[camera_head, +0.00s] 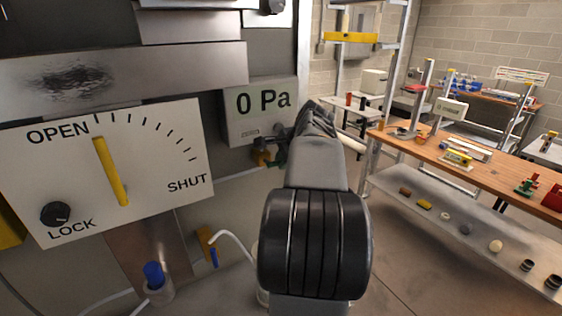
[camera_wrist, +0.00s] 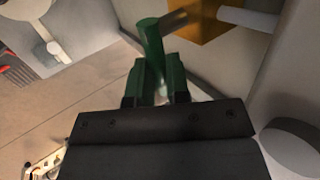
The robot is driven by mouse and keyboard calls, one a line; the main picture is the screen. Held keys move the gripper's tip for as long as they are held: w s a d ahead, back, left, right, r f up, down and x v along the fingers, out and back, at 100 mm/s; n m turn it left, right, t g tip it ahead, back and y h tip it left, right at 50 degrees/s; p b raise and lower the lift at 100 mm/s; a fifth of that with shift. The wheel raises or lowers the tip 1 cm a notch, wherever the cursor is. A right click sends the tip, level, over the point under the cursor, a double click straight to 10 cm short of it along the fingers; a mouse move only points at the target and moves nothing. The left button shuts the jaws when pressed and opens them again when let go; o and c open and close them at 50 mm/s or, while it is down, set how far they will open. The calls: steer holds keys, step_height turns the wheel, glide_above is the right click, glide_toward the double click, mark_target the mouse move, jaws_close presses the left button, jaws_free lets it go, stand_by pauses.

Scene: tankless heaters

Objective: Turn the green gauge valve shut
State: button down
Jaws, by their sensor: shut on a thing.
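The green gauge valve handle (camera_wrist: 152,42) shows in the wrist view beside a brass-coloured valve body (camera_wrist: 205,18). My gripper (camera_wrist: 157,72) is shut on the handle, with one finger on each side of its lower part. The handle's upper end stands clear of the fingers. In the head view, my gripper (camera_head: 281,151) is at the brass body (camera_head: 262,157) under the gauge (camera_head: 262,108), which reads 0 Pa. There my arm and wrist hide most of the valve.
On the left, a white panel (camera_head: 150,150) marked OPEN, SHUT and LOCK carries a yellow pointer (camera_head: 110,170) and a black knob (camera_head: 55,213). A blue-capped fitting (camera_head: 154,274) and a white hose (camera_head: 235,238) are below. A wooden workbench (camera_head: 480,175) stands at the right.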

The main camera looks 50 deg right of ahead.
steer(key=c, duration=1.4)
jaws_free()
steer(key=shift+r, duration=0.1)
steer(key=v, duration=1.3)
steer(key=shift+s+r+b, duration=0.25)
steer(key=shift+s+b, duration=0.05)
